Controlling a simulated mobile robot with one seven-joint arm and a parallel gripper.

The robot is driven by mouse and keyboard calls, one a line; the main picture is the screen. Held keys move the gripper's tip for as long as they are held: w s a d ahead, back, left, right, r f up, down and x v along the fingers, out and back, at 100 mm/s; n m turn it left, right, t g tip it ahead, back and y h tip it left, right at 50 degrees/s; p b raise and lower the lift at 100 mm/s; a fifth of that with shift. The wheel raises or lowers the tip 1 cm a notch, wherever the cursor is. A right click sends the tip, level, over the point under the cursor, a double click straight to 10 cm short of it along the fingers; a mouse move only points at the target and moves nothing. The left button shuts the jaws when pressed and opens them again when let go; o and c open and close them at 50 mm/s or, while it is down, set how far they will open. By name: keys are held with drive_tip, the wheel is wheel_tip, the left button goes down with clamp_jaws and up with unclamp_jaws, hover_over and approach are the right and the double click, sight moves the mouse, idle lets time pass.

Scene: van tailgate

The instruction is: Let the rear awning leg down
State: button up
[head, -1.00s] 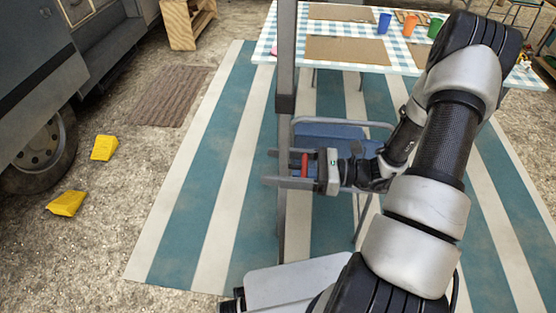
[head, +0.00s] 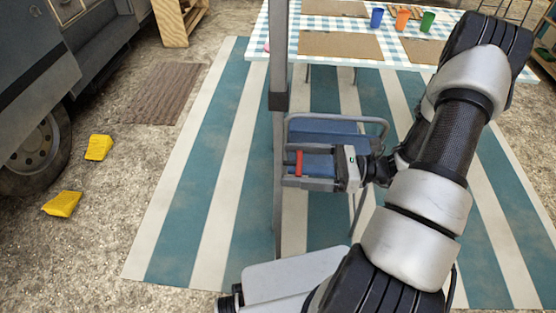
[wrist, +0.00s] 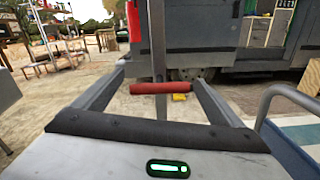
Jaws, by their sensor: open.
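The awning leg (head: 279,190) is a grey upright pole in the middle of the head view, with a dark collar (head: 278,101) partway up. It also shows as an upright post in the wrist view (wrist: 158,45). A red handle (head: 299,163) sits just right of the pole. In the wrist view the red handle (wrist: 162,87) lies crosswise between my fingers, in front of the post. My gripper (head: 288,167) is open, with its fingertips close to the pole. No finger visibly closes on the handle. The leg's foot is hidden or out of view.
A blue chair (head: 325,128) stands right behind my gripper. A table with a checked cloth (head: 395,52) is at the back. A striped mat (head: 210,200) covers the ground. Yellow chocks (head: 98,147) lie by the van wheel at left.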

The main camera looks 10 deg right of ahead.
drive_tip(key=v, duration=1.1)
drive_tip(key=shift+d+p, duration=0.3)
drive_tip(key=shift+d, duration=0.05)
drive_tip(key=shift+s, duration=0.1)
